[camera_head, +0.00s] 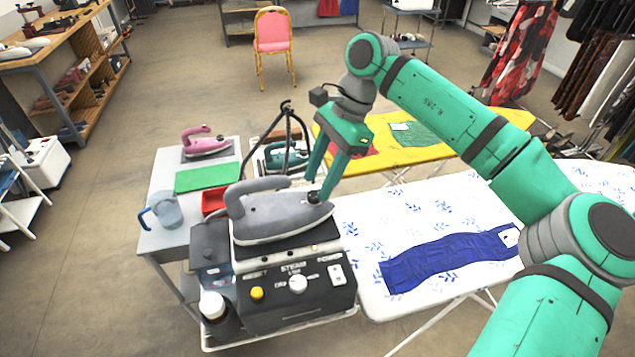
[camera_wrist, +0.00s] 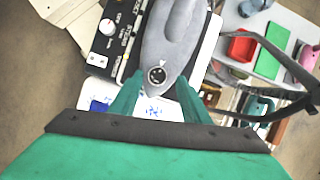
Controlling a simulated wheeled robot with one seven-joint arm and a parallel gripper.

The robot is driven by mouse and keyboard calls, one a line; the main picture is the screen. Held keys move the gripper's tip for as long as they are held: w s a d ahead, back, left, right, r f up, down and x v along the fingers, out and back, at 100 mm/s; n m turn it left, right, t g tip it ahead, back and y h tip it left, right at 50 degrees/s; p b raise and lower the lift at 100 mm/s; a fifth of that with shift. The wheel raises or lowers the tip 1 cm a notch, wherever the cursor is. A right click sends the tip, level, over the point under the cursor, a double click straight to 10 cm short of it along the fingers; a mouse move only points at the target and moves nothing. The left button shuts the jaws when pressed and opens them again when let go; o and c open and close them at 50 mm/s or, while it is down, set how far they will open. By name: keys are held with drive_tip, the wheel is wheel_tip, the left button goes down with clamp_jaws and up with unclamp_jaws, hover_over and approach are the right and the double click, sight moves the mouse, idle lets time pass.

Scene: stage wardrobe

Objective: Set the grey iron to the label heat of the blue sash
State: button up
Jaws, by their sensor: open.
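The grey iron (camera_head: 272,218) rests on top of a dark steam station (camera_head: 290,285). In the wrist view the grey iron (camera_wrist: 177,40) shows a small round black dial (camera_wrist: 157,75) with light marks near one end. My gripper (camera_head: 322,190) is open and empty at that end of the iron. In the wrist view its fingers (camera_wrist: 160,92) stand apart, one on either side of the dial end; contact cannot be told. The blue sash (camera_head: 440,262) lies flat on the white patterned ironing board (camera_head: 370,225). Its white label (camera_head: 511,237) is at the right end; its marking is too small to read.
A grey table at left holds a pink iron (camera_head: 205,143), a green mat (camera_head: 207,177), a red tray (camera_head: 214,201) and a jug (camera_head: 163,212). A teal iron (camera_head: 285,154) stands behind. A yellow board (camera_head: 460,127) bears red and green cloths. Cable loops rise near my gripper.

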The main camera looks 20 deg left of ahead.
drive_tip(key=shift+s+a+f, duration=0.2)
drive_tip(key=shift+s+f, duration=0.05)
drive_tip(key=shift+f, duration=0.4)
drive_tip(key=shift+d+f, duration=0.2)
drive_tip(key=shift+d, duration=0.1)
drive_tip(key=shift+s, duration=0.1)
